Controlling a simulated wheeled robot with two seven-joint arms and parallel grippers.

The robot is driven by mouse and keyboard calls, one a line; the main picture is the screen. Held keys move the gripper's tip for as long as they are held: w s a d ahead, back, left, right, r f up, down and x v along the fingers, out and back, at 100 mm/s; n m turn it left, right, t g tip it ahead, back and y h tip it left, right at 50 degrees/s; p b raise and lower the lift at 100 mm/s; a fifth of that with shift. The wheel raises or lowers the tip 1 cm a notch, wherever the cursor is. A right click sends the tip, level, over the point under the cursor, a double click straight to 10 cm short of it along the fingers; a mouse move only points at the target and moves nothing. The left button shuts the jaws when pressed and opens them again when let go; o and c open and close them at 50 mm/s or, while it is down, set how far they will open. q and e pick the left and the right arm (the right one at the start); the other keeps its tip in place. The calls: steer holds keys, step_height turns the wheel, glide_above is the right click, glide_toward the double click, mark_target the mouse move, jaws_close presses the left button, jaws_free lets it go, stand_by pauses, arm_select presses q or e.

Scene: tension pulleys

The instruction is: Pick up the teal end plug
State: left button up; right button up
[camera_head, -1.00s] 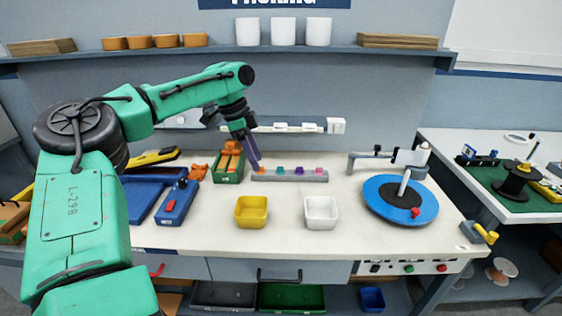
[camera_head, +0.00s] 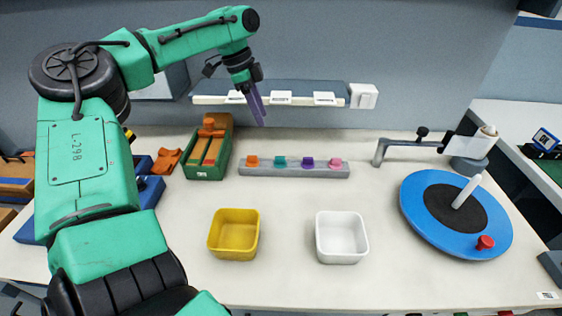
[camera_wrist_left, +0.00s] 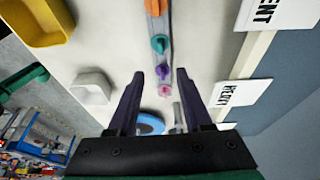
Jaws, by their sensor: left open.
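The teal end plug (camera_head: 280,161) sits on a grey rack (camera_head: 257,170), between an orange plug (camera_head: 252,160) on its left and a purple plug (camera_head: 307,162) on its right. A pink plug (camera_head: 335,164) is at the rack's right end. The teal plug also shows in the left wrist view (camera_wrist_left: 160,44), beyond the fingertips. My left gripper (camera_head: 258,118) is open and empty, above and behind the rack's left part. In the left wrist view its two fingers (camera_wrist_left: 160,76) stand apart. My right gripper is not in view.
A yellow bin (camera_head: 233,253) and a white bin (camera_head: 341,257) stand in front of the rack. A green box (camera_head: 206,172) is left of it. A blue turntable (camera_head: 415,222) is at right. A shelf with labels (camera_head: 300,88) runs behind.

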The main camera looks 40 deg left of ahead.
mark_target(280, 157)
arm_select(q)
steer(key=p+x, duration=0.2)
steer(key=x, duration=1.3)
steer(key=shift+w+d+p, duration=0.1)
steer(key=shift+d+p, duration=0.05)
steer(key=shift+p, duration=0.15)
steer(key=shift+f, duration=0.15)
jaws_close()
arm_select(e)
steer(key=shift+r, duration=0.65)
